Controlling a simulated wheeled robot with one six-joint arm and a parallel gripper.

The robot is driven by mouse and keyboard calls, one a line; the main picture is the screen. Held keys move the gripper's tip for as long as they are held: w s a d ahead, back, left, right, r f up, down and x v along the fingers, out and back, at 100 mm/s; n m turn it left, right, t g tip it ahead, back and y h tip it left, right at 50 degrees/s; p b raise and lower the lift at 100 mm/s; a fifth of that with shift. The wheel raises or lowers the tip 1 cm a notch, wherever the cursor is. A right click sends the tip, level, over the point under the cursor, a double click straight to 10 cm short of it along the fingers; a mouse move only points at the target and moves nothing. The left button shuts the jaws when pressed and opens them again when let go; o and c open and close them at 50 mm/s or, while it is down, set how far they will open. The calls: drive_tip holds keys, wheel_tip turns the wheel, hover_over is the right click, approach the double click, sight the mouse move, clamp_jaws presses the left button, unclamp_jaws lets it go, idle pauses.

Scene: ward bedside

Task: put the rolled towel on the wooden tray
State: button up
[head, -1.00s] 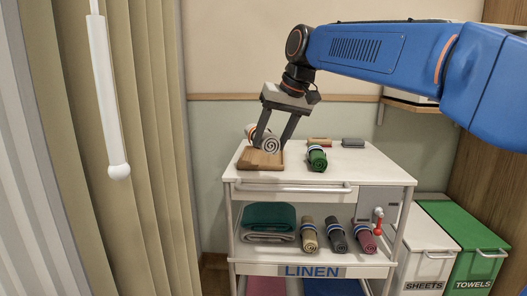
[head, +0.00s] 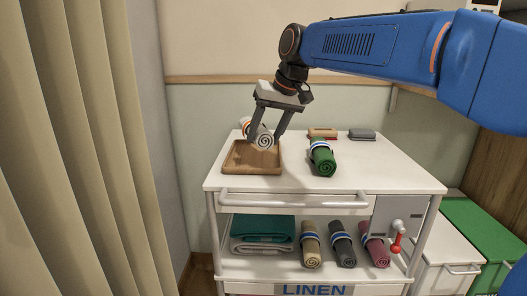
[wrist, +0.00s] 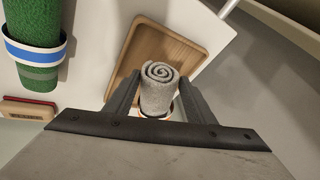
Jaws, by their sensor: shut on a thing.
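A light grey rolled towel (head: 263,138) with a band is between the fingers of my gripper (head: 267,138), which is shut on it. In the wrist view the grey roll (wrist: 159,88) shows its spiral end between both fingers. The wooden tray (head: 246,165) lies on the cart's top at the left. In the head view the towel is at the tray's back part. In the wrist view the tray (wrist: 175,42) shows behind and beyond the roll. I cannot tell whether the towel touches the tray.
A green rolled towel (head: 322,160) lies on the cart top (head: 370,170) just right of the tray. A red-and-tan block (head: 322,133) and a grey one (head: 362,134) lie at the back. Several rolls and folded towels are on the shelf below. The cart top's right side is clear.

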sight(268, 144)
drive_tip(key=shift+f, duration=2.55)
drive_tip(key=o, duration=0.8)
drive_tip(key=shift+f, duration=0.1)
drive_tip(key=v, duration=1.2)
